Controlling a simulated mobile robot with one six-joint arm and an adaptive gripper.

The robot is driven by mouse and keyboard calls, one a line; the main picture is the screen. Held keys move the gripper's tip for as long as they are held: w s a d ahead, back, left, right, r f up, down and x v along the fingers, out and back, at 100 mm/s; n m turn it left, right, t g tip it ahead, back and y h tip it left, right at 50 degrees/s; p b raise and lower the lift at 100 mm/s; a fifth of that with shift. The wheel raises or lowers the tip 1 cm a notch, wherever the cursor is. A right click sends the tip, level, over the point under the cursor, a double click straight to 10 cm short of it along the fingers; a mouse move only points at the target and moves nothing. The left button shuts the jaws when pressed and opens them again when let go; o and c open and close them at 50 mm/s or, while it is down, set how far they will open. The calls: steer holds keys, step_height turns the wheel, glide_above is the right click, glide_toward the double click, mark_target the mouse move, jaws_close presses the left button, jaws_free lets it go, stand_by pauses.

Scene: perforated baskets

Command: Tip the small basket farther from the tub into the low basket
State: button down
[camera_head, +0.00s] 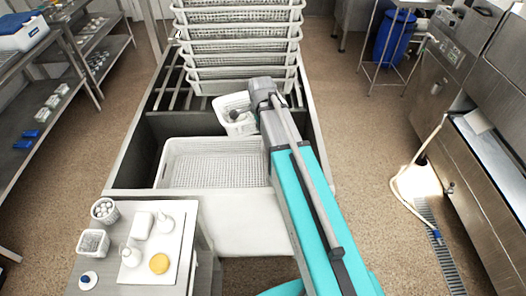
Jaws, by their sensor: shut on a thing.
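My gripper (254,107) is shut on a small white basket (231,126) and holds it up at the left of my arm's end. The held basket looks tilted. It is near the far right edge of the low basket. What is inside it cannot be made out clearly. The low basket (165,165) is white, wide and perforated, and lies in the steel sink, its right part hidden by my arm. I cannot tell for certain which thing is the tub.
Stacked white baskets (238,60) stand behind the sink. A blue bin (394,40) stands at the back right.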

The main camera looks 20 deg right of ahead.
steer(key=w+d+f+n+g+y+b, duration=0.1)
steer(key=w+f+n+b, duration=0.3)
steer(key=f+n+b, duration=0.5)
steer(key=w+d+f+n+g+y+b, duration=0.1)
steer(key=w+f+n+b, duration=0.3)
steer(key=f+n+b, duration=0.6)
steer(key=shift+d+f+b, duration=0.8)
steer(key=shift+f+b, duration=1.2)
steer(key=shift+f, duration=0.25)
steer(key=shift+r+p, duration=0.25)
steer(key=shift+p, duration=0.1)
